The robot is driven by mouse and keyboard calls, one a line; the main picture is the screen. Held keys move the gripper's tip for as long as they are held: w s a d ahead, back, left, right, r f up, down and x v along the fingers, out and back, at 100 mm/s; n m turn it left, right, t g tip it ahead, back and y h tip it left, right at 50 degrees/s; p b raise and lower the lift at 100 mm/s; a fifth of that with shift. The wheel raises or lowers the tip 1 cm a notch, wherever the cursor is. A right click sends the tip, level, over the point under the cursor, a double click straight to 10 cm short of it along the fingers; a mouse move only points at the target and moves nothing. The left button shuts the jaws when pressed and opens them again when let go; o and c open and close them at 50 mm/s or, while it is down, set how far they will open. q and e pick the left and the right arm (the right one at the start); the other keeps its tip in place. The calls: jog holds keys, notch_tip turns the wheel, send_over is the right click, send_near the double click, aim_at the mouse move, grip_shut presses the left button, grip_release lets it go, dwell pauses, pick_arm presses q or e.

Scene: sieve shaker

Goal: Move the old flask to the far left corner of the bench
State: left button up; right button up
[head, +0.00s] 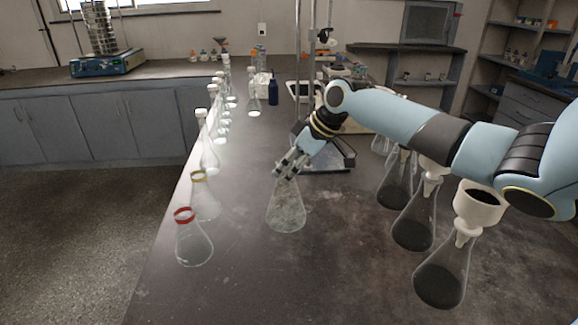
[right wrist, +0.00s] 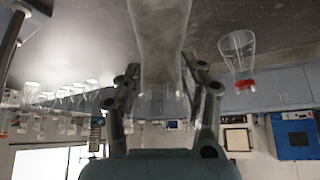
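The old flask, a cloudy, stained conical flask (head: 286,212), stands upright near the middle of the bench (head: 250,285). My right gripper (head: 289,164) is at its neck from above. In the right wrist view, which is upside down, the flask (right wrist: 160,35) lies between the two fingers (right wrist: 165,85), one on each side of the neck. Whether the pads press on the glass is too unclear to tell. The flask's base is cut off in that view. My left gripper is not in view.
A red-ringed flask (head: 193,240) and a yellow-ringed flask (head: 204,197) stand along the left edge. Several white-topped flasks (head: 209,150) line that edge farther back. Dark-filled flasks with funnels (head: 440,275) stand at right. A dark blue bottle (head: 273,92) stands at the back.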

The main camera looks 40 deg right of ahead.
jog(key=shift+o, duration=1.4)
jog(key=shift+r, duration=0.1)
jog(key=v, duration=1.2)
jog(key=shift+a, duration=0.1)
